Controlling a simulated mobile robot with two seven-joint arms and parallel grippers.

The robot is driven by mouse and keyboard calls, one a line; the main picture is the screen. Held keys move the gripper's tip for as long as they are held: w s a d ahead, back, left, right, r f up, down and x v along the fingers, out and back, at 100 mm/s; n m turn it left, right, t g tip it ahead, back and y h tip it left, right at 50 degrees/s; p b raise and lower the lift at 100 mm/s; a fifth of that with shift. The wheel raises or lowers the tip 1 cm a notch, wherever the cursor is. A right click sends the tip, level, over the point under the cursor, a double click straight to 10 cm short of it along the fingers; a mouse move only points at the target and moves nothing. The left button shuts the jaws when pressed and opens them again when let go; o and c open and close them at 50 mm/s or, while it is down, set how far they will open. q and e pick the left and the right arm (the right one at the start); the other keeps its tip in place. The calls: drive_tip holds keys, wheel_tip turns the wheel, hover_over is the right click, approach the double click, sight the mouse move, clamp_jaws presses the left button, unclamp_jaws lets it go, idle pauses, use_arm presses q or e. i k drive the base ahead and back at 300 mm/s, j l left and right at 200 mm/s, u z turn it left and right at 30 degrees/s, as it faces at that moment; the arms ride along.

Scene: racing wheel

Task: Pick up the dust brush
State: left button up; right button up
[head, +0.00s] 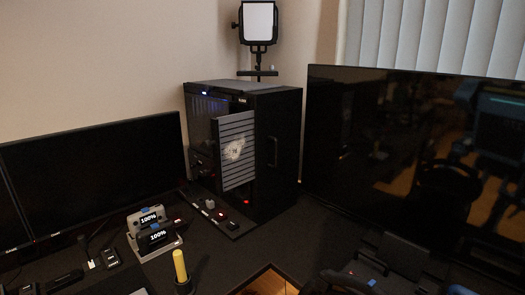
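A short yellow upright piece (180,265) with a dark lower part stands on the black desk at the bottom, left of the middle. It looks like the dust brush, though I cannot be sure at this size. Its lower end is near the picture's bottom edge. I make out neither of my grippers in the head view.
A grey stand with two devices reading 100% (152,228) is just behind the yellow piece. A black computer case (275,150) stands at the back. Dark monitors are at left (95,175) and right (400,150). Dark equipment with blue parts (370,275) fills the bottom right.

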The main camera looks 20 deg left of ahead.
sight(178, 259)
drive_tip(key=u, duration=1.45)
